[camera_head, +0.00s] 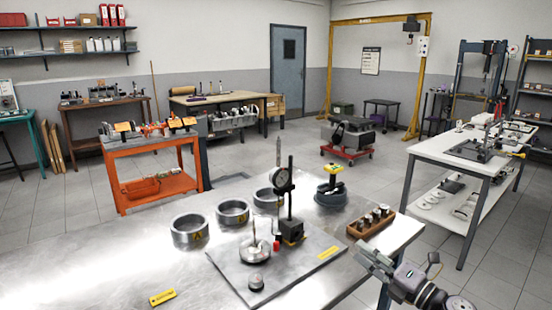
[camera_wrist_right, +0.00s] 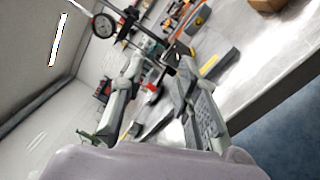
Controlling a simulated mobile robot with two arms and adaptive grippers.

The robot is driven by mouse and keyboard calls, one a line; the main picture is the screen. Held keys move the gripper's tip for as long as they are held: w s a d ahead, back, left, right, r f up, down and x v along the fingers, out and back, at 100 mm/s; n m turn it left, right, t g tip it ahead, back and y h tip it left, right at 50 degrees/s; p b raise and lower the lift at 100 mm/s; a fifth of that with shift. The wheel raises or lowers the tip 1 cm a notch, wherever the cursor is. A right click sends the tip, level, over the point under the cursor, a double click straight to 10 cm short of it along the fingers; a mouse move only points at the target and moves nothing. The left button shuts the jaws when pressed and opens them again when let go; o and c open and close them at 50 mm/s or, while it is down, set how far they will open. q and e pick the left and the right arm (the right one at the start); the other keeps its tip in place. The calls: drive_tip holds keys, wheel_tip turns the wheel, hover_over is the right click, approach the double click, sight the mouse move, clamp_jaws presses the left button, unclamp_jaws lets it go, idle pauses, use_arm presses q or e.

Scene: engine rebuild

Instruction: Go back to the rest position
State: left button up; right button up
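My right gripper (camera_head: 372,258) is at the lower right in the head view, beside the front right edge of the metal workbench (camera_head: 90,270). In the right wrist view its two fingers (camera_wrist_right: 156,78) stand apart with nothing held between them. My left gripper is in neither view. A dial gauge (camera_head: 282,180) on a black stand rises from a grey plate (camera_head: 233,283) on the bench, and it shows beyond the fingers in the right wrist view (camera_wrist_right: 104,26).
Several metal rings, one of them (camera_head: 189,232), stand behind the plate. A wooden block with metal parts (camera_head: 371,222) sits near the bench's right edge, close behind my right gripper. An orange cart (camera_head: 155,150) and a white table (camera_head: 445,157) stand farther back.

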drive_tip(key=s+d+f+m+g+h, duration=0.25)
drive_tip(key=s+f+m+h, duration=1.25)
drive_tip(key=m, duration=0.8)
drive_tip(key=s+a+f+m+g+y, duration=0.1)
drive_tip(key=s+f+m+g, duration=0.15)
drive_tip(key=s, duration=0.55)
drive_tip(key=s+a+f+m+g+y, duration=0.1)
drive_tip(key=s+a+f+g, duration=0.2)
drive_tip(key=s, duration=0.5)
drive_tip(key=s+f+m+g+y, duration=0.15)
drive_tip(key=s+g, duration=0.25)
drive_tip(key=s, duration=0.5)
wheel_tip(320, 180, down, 26)
drive_tip(key=g, duration=0.1)
drive_tip(key=s+d+f+g, duration=0.1)
drive_tip(key=s+d+f, duration=0.1)
drive_tip(key=s+f, duration=1.4)
drive_tip(key=shift+s+d+f, duration=0.3)
drive_tip(key=shift+s+d, duration=0.1)
drive_tip(key=shift+s, duration=0.4)
drive_tip(key=shift+h, duration=0.25)
